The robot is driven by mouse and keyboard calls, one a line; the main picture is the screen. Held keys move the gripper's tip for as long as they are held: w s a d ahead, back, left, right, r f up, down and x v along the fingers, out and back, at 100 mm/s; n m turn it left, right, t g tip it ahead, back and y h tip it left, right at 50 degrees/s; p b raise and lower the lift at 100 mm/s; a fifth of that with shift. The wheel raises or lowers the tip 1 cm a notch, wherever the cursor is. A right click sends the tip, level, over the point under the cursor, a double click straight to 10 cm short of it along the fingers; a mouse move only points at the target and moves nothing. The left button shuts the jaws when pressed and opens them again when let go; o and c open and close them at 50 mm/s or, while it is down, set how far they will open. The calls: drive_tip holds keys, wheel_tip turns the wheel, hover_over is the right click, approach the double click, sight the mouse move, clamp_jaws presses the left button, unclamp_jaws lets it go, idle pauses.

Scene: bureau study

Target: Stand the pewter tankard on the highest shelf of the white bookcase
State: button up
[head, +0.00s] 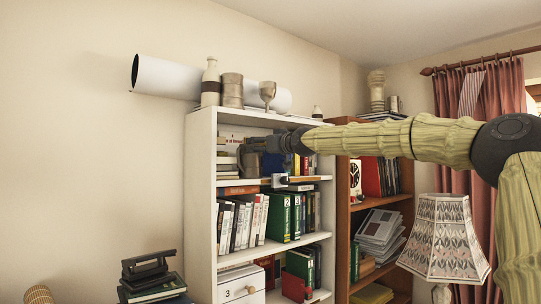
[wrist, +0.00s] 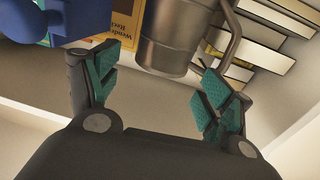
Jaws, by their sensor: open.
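The white bookcase (head: 203,150) stands against the wall in the head view. My gripper (head: 249,157) reaches from the right to its upper compartment, just below the top board. In the wrist view my gripper (wrist: 158,72) is open, its green-padded fingers spread. The pewter tankard (wrist: 178,38) is just beyond the fingertips, between their lines, with its handle towards the right finger. I see no clear grip on it.
The bookcase top holds a bottle (head: 210,84), a metallic canister (head: 232,90), a goblet (head: 267,93) and a white roll (head: 168,78). Stacked books (wrist: 262,40) and an orange book (wrist: 122,27) flank the tankard. A brown bookcase (head: 343,210) and a lamp (head: 445,240) stand right.

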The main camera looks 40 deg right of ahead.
drive_tip(key=shift+s+f+b, duration=0.3)
drive_tip(key=shift+s+b, duration=0.05)
drive_tip(key=shift+b, duration=1.2)
drive_tip(key=s+b, duration=0.1)
drive_tip(key=b, duration=0.2)
drive_tip(key=shift+a, duration=0.15)
drive_tip(key=shift+s+r+b, duration=0.1)
drive_tip(key=shift+s+b, duration=0.2)
drive_tip(key=shift+b, duration=0.95)
drive_tip(key=shift+s+b, duration=0.25)
drive_tip(key=shift+b, duration=0.95)
drive_tip(key=s+b, duration=0.1)
drive_tip(key=b, duration=0.4)
drive_tip(key=shift+s, duration=0.4)
drive_tip(key=shift+s+r+b, duration=0.15)
drive_tip(key=shift+b, duration=0.25)
